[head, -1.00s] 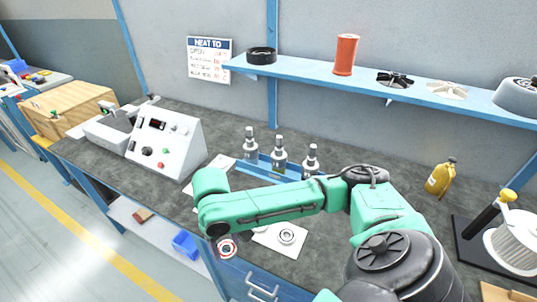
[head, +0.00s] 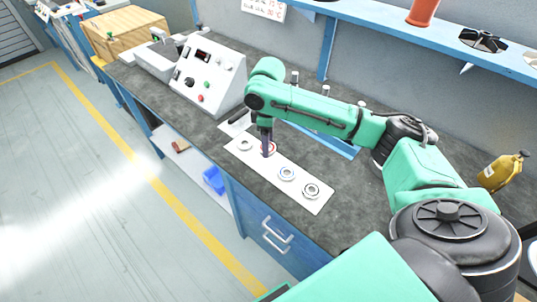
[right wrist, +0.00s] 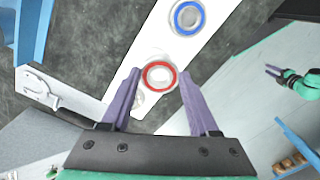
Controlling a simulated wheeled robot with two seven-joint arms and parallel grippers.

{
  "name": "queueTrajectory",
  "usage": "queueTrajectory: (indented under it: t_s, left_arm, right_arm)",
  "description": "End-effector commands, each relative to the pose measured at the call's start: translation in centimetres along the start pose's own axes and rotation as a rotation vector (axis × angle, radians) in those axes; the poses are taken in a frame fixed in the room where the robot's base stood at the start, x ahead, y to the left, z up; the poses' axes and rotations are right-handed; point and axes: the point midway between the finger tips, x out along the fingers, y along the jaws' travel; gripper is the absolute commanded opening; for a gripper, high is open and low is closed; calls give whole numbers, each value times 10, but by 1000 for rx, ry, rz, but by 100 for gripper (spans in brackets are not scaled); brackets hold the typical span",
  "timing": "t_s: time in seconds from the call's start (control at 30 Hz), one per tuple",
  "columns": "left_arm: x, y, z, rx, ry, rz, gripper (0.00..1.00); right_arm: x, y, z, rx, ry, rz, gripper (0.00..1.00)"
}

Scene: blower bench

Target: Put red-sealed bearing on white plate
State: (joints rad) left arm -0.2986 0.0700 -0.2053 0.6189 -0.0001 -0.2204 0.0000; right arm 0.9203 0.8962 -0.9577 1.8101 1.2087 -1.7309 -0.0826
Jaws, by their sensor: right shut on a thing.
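The red-sealed bearing (right wrist: 148,70) is between the purple fingers of my right gripper (right wrist: 160,77) in the right wrist view. My right gripper is shut on it. In the head view the bearing's red rim (head: 273,148) shows beside the right gripper (head: 267,153), over the long white plate (head: 322,205). I cannot tell whether the bearing touches the plate. A blue-ringed bearing (right wrist: 187,17) lies farther along the plate. My left gripper (right wrist: 273,70) is small at the right of the right wrist view, away from the bench; its opening is unclear.
Other bearings lie on the plate, one at its left end (head: 245,144) and one at its right end (head: 311,190). A grey control box (head: 210,75) stands to the left. Bottles behind are partly hidden by my arm. A yellow bottle (head: 503,172) stands at right.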

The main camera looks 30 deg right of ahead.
Motion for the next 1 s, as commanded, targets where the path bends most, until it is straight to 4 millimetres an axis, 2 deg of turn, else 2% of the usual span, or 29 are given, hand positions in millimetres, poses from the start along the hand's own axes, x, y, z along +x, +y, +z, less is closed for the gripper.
queueTrajectory:
  t_s: [0.3, 0.63, 0.67, 0.7, 0.73, 1.0]
  left_arm:
    - [-3, -6, 2, 0, -2, -8, 38]
    - [-4, -8, 2, -3, -2, -11, 38]
    - [-3, -8, 2, -3, -2, -11, 38]
    - [-3, -8, 2, -3, -2, -12, 38]
    - [-3, -9, 2, -3, -2, -12, 38]
    - [-3, -9, 2, -3, -2, -12, 38]
  right_arm:
    - [54, 0, 0, 1, 0, 1, 8]
    - [59, 1, 0, 1, 0, 2, 8]
    - [59, 1, 0, 1, 1, 2, 73]
    - [59, 1, 0, 1, 1, 2, 88]
    - [59, 1, 0, 1, 1, 2, 92]
    - [58, 1, 0, 1, 1, 2, 92]
